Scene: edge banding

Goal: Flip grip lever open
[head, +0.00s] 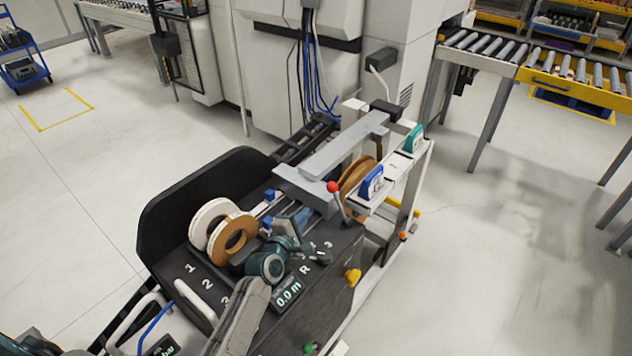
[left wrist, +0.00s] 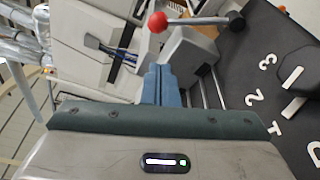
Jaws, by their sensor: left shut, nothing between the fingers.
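The grip lever (head: 342,204) is a thin metal bar with a red ball knob, beside the grey head of the banding machine in the head view. In the left wrist view the lever (left wrist: 195,21) lies nearly level across the top, its red knob at the left and a black end at the right. My left gripper (head: 299,219) is low over the black deck, left of and below the red knob. In the left wrist view its blue fingers (left wrist: 161,82) are together and empty, below the lever and visibly apart from it. My right gripper is out of view.
A white roll (head: 212,220) and a brown roll (head: 236,237) stand on the black deck left of my gripper. A display (head: 288,292) reading 0.0 m and a dial are in front. Blue (head: 371,183) and teal (head: 413,138) blocks sit at the right. Open floor lies around.

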